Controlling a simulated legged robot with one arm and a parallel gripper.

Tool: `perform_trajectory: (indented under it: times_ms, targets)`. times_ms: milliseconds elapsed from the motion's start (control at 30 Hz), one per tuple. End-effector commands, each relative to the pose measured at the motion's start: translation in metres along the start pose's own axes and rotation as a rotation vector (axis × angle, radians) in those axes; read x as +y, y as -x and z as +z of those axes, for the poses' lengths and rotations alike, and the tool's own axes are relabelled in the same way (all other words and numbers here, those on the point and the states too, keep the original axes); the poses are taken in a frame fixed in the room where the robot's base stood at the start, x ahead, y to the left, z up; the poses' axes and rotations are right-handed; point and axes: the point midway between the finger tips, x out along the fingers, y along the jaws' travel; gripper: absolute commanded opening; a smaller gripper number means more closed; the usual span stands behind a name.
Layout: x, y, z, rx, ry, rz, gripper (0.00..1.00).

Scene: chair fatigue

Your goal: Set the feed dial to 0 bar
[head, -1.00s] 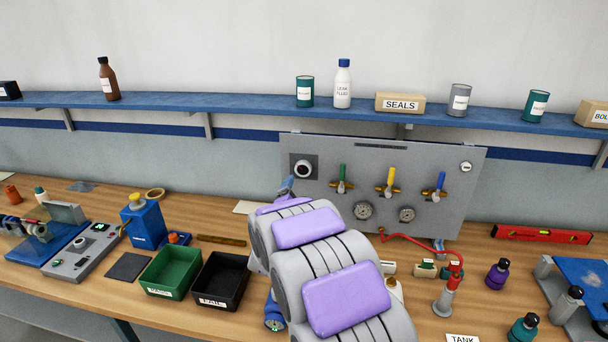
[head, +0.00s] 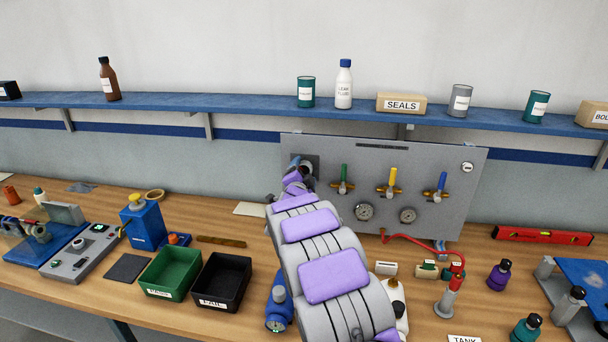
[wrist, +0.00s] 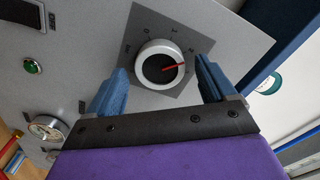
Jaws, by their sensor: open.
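The feed dial (wrist: 160,66) is a white round knob with a dark face and a red pointer, on a dark grey square plate of the grey panel. My gripper (wrist: 164,84) is open, with one blue finger on each side of the knob and a visible gap to both. In the head view my gripper (head: 296,168) is in front of the dial (head: 307,168) and partly hides it.
The panel (head: 420,160) also carries green (head: 343,172), yellow (head: 392,175) and blue (head: 441,181) valve handles and gauges (head: 364,212). A blue shelf (head: 240,108) runs above it. Green (head: 183,262) and black (head: 246,272) bins stand on the bench to the left.

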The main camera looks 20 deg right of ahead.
Motion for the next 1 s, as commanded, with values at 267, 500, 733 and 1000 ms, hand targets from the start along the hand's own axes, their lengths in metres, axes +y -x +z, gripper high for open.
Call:
perform_trajectory:
  times_ms: [267, 500, 733, 1000]
  targets:
    - [0.0017, -0.0031, -0.0007, 0.000, 0.000, 0.002, 0.84]
    - [0.0018, -0.0030, -0.0005, 0.000, 0.000, 0.002, 0.68]
    - [0.0024, -0.0030, -0.0003, -0.001, 0.000, 0.003, 0.46]
    - [0.0033, -0.0029, 0.0001, -0.002, 0.002, 0.005, 0.28]
